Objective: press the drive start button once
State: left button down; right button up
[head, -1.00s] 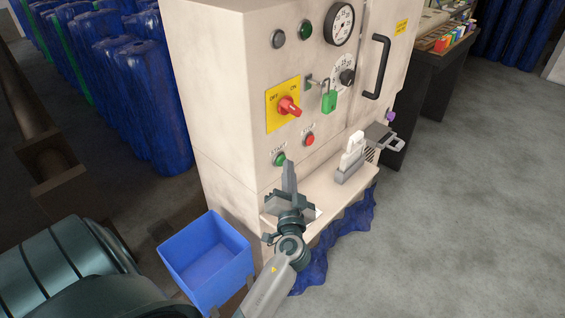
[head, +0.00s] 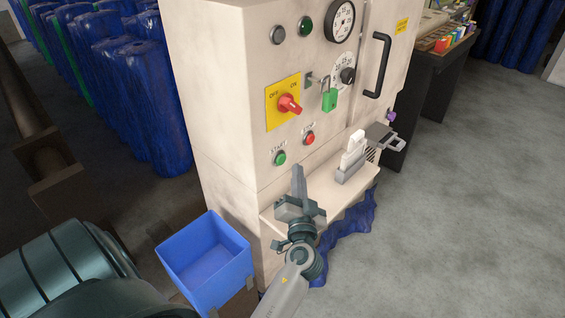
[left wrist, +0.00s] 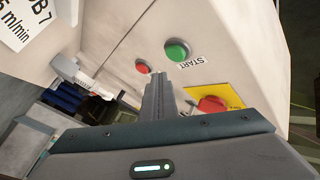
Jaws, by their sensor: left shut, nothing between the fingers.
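The green START button (head: 280,158) is on the front of the beige control cabinet (head: 215,110), below the yellow switch plate. It also shows in the left wrist view (left wrist: 177,50), with its START label beside it. The red stop button (head: 309,138) is to its right in the head view. My left gripper (head: 298,172) is shut and empty, in front of the panel, below and to the right of the START button in the head view. Its fingertips look apart from the button. In the left wrist view the closed fingers (left wrist: 158,85) point up between the two buttons. My right gripper is not in view.
A red rotary switch (head: 289,104) sits on a yellow plate, with a green padlock (head: 329,99) beside it. A shelf (head: 330,205) carrying a white-and-grey item (head: 354,150) juts out below. A blue bin (head: 205,255) stands at the lower left. Floor at right is clear.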

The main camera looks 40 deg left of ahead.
pick_arm(q)
jog(key=shift+s+d+b, duration=0.1)
jog(key=shift+d+b, duration=0.45)
jog(key=shift+d, duration=0.85)
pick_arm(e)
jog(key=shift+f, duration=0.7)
pick_arm(q)
jog(key=shift+s, duration=0.1)
